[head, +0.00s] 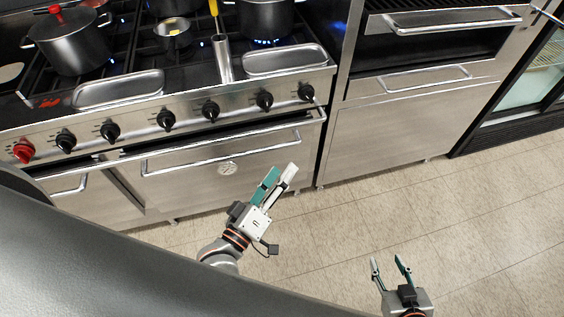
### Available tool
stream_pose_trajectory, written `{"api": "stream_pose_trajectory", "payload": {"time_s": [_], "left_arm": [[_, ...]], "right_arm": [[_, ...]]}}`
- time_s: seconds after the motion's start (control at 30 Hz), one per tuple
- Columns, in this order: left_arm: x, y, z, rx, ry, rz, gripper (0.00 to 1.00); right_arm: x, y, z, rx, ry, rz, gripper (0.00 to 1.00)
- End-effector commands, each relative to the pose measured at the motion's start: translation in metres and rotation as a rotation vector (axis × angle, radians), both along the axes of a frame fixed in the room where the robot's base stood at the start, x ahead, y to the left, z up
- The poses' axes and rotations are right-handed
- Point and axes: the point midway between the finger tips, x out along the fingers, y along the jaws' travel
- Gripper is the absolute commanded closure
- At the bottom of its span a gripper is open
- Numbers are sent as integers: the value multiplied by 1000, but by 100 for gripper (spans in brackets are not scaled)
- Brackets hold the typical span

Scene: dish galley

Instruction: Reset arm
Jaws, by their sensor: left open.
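My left gripper (281,172) is in front of the stove's oven door, its fingers pointing up and to the right in the picture. Its fingers, one with a green pad facing up, are open with nothing seen between them. My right gripper (387,262) is at the lower right over the tiled floor. Its two fingers stand apart and hold nothing. Most of both arms is out of view or hidden by the grey part of my body at the lower left.
A stove (187,116) with several knobs bears a lidded pot (72,45), a small pan (173,33) and another pot (265,17). Blue flames show. A steel cabinet (400,135) and a glass-door cooler (520,85) stand right. The floor (470,230) is clear.

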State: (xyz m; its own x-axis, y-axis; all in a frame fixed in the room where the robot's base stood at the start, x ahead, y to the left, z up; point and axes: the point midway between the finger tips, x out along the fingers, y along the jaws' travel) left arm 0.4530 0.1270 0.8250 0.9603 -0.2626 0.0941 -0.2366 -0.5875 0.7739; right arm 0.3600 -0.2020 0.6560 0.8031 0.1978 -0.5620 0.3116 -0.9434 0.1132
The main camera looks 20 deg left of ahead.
Motion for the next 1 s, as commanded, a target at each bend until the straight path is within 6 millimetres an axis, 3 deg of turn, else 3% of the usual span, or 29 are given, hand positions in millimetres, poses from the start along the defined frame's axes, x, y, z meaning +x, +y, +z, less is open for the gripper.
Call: {"api": "stream_pose_trajectory", "payload": {"time_s": [0.3, 0.37, 0.47, 0.6, 0.7, 0.83, 1.0], "left_arm": [[-3, 0, -9, 57, 17, -8, 49], [-9, 1, -22, 146, 43, -20, 49], [-23, 8, -58, 382, 110, -58, 49], [-53, 31, -114, 747, 220, -133, 49], [-72, 52, -144, 952, 288, -183, 49], [-89, 71, -165, 1107, 341, -227, 49], [-93, 76, -170, 1145, 355, -240, 49]], "right_arm": [[0, 0, 0, 1, -1, 0, 60], [0, 0, 0, 1, -1, 0, 60], [0, 0, 0, 1, -1, 0, 60], [0, 1, 0, 1, -1, 0, 60], [0, 1, 0, 1, -1, 0, 60], [0, 0, 0, 1, -1, 0, 60], [0, 0, 0, 0, 0, 0, 60]]}}
